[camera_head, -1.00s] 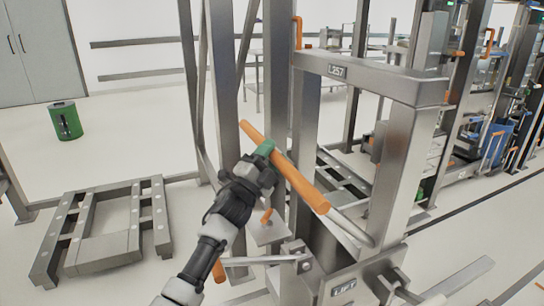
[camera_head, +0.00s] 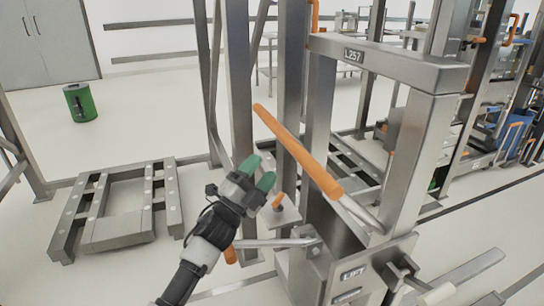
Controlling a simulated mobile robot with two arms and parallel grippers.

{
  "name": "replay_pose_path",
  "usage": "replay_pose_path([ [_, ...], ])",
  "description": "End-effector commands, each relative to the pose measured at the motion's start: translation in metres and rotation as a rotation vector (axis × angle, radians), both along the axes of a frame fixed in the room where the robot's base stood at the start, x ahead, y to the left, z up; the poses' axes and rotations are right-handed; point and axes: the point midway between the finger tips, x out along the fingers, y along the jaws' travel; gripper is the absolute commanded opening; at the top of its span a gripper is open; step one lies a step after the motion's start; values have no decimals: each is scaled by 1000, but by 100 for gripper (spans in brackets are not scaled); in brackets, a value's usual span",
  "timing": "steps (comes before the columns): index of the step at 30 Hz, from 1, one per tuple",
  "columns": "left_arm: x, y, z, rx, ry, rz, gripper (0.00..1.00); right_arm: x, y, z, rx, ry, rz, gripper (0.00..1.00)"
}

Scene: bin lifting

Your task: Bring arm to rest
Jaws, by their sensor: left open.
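My left gripper (camera_head: 257,171) has green fingertips that stand apart with nothing between them. It is in the lower middle of the head view, to the left of and below the orange handle (camera_head: 296,150). A gap of floor and metal shows between the fingers and the handle. The handle is a long orange grip on a metal lever, slanting from upper left to lower right. The lever belongs to the steel lift frame (camera_head: 417,150) labelled L257. My right gripper does not show.
A low metal rack (camera_head: 117,213) lies on the floor at the left. A green bin (camera_head: 80,103) stands on open floor behind it. A grey cabinet (camera_head: 45,42) is at the back left. More steel frames and equipment line the right side. A small orange knob (camera_head: 279,200) is close beside my gripper.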

Motion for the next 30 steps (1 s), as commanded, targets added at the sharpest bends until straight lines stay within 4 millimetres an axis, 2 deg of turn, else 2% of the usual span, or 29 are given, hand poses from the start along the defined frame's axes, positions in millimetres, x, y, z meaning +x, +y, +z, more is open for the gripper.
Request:
replay_pose_path([
  [13, -6, 5, -5, -2, 3, 1, 57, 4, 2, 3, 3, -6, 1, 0],
  [17, -10, 15, -21, -48, 89, 43, 57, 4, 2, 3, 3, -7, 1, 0],
  [20, -22, 35, -52, -140, 265, 128, 57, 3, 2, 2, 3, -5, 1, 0],
  [23, -47, 64, -98, -261, 517, 242, 57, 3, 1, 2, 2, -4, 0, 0],
  [26, -86, 92, -147, -377, 791, 360, 57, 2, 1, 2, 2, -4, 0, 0],
  [29, -138, 116, -191, -476, 1064, 474, 57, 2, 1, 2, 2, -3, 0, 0],
  [30, -161, 123, -206, -508, 1167, 517, 57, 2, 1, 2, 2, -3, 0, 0],
])
